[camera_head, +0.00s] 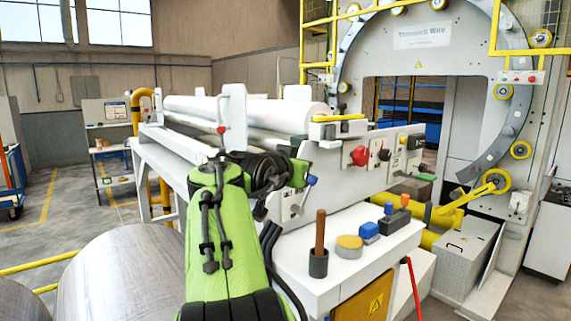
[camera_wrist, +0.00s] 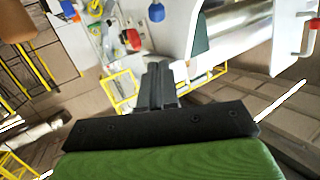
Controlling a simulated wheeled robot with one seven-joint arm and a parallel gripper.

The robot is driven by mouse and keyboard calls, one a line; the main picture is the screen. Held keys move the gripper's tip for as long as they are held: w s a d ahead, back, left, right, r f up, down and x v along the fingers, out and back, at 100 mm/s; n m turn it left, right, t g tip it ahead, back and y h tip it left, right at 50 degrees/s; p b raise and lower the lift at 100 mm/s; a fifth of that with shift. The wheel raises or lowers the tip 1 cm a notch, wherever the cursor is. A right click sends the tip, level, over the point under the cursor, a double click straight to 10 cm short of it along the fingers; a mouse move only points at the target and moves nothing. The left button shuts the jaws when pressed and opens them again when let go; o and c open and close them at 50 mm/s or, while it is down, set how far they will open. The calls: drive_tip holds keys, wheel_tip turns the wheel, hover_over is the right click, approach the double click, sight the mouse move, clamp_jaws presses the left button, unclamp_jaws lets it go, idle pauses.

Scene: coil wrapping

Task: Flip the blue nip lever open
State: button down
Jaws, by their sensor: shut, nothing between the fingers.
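The blue nip lever's knob (camera_head: 311,180) shows at the near end of the white roller machine, just right of my gripper. A blue knob, probably the same one, shows at the top of the wrist view (camera_wrist: 156,12), beyond my fingers and apart from them. My dark gripper (camera_wrist: 158,68) is shut and empty, its fingers together. In the head view my green arm and black wrist hide part of the machine's end, so the lever's base and exact angle cannot be told.
A red knob (camera_head: 360,156) sits on the machine's panel. A small red-tipped handle (camera_head: 221,130) stands at left. The white bench (camera_head: 335,275) holds a wooden-handled tool (camera_head: 320,235), a yellow roll (camera_head: 349,246) and blue items. A large ring machine (camera_head: 430,60) stands behind, a metal coil (camera_head: 125,270) at lower left.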

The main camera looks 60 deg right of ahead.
drive_tip(key=shift+s+a+r, duration=0.15)
drive_tip(key=shift+a+r, duration=0.45)
drive_tip(key=shift+a, duration=0.35)
drive_tip(key=shift+s+a+r, duration=0.1)
drive_tip(key=shift+a+r, duration=0.5)
drive_tip(key=shift+a, duration=0.35)
